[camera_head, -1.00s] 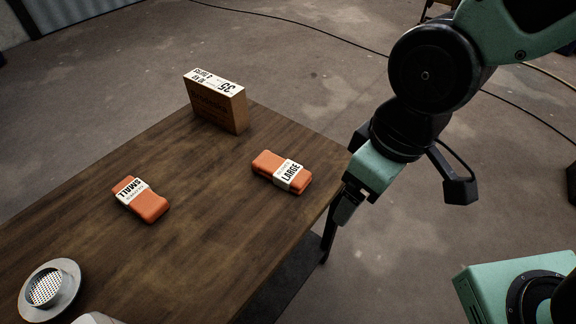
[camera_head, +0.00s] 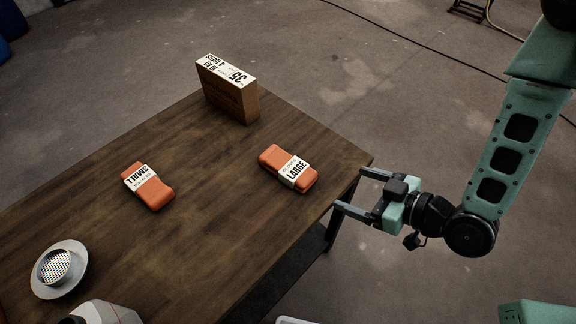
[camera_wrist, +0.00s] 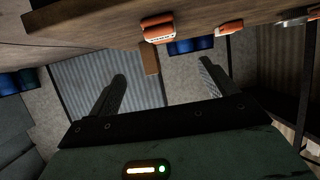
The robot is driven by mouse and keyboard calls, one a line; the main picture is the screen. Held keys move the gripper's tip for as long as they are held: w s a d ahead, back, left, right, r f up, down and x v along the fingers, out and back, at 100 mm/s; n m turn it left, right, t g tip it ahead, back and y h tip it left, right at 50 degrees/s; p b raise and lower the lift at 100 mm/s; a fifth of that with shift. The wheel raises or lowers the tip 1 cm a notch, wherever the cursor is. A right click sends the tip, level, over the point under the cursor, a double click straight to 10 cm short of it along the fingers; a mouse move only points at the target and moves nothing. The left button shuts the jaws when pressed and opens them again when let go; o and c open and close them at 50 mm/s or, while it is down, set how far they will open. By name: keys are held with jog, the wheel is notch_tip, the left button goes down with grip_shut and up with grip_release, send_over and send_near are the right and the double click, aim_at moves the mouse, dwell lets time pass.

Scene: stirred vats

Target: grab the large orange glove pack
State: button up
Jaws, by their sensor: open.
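The large orange glove pack (camera_head: 275,158), with a white band reading LARGE, lies on the wooden table near its right edge. A second orange pack (camera_head: 157,194), with a white band reading SMALL, lies farther left. My gripper (camera_head: 349,189) is open and empty at the table's right edge, its fingers pointing left toward the large pack, with a gap between. In the wrist view my gripper's fingers (camera_wrist: 163,82) are spread. There the large pack (camera_wrist: 158,27) appears at the top, beyond the fingertips, and the small pack (camera_wrist: 229,28) is to its right.
A brown carton (camera_head: 229,92) stands at the table's back corner. A round metal strainer on a plate (camera_head: 60,268) and a partly cropped white object (camera_head: 106,313) are at the near left. The table (camera_head: 215,230) is clear between the packs.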

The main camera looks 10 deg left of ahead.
jog(key=a+f+b, duration=0.2)
jog(key=b, duration=1)
send_near(299, 171)
jog(key=shift+w+a+f, duration=0.2)
jog(key=shift+a+f, duration=0.05)
jog(key=shift+a, duration=0.05)
jog(key=x, duration=0.2)
jog(key=p+x, duration=0.1)
jog(key=shift+w+a+r, duration=0.15)
jog(key=shift+w+a, duration=0.05)
jog(key=shift+a, duration=0.25)
jog(key=shift+p+x, duration=0.3)
jog(key=shift+x, duration=2.7)
jog(key=shift+s+d, duration=0.1)
jog(key=c, duration=1.1)
